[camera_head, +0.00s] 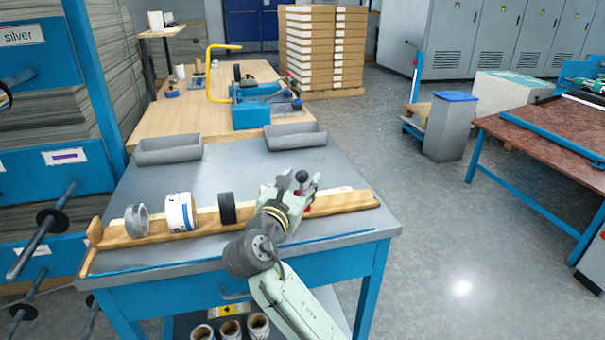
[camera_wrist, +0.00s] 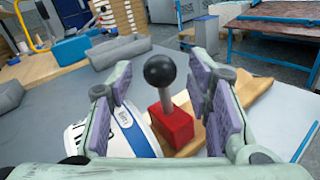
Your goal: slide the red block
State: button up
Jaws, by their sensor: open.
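The red block (camera_wrist: 172,127) sits on the wooden rail (camera_wrist: 250,88) and carries a grey rod with a black ball knob (camera_wrist: 160,69). In the wrist view it stands between my open fingers (camera_wrist: 170,115), apart from both pads. In the head view my gripper (camera_head: 305,186) is over the right part of the wooden rail (camera_head: 340,202), with the black knob (camera_head: 302,176) between the fingers. Only a small bit of the red block (camera_head: 307,208) shows there; the rest is hidden behind my gripper. The block's contact with the rail is partly hidden in the wrist view.
On the rail stand a grey ring (camera_head: 137,219), a white labelled roll (camera_head: 180,212) and a black ring (camera_head: 227,208), left of my gripper. Two grey trays (camera_head: 168,150) (camera_head: 296,135) lie at the table's back. The grey tabletop (camera_head: 235,172) between is clear.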

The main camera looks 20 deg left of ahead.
jog(key=shift+w, duration=0.95)
jog(key=shift+c, duration=0.2)
grip_shut()
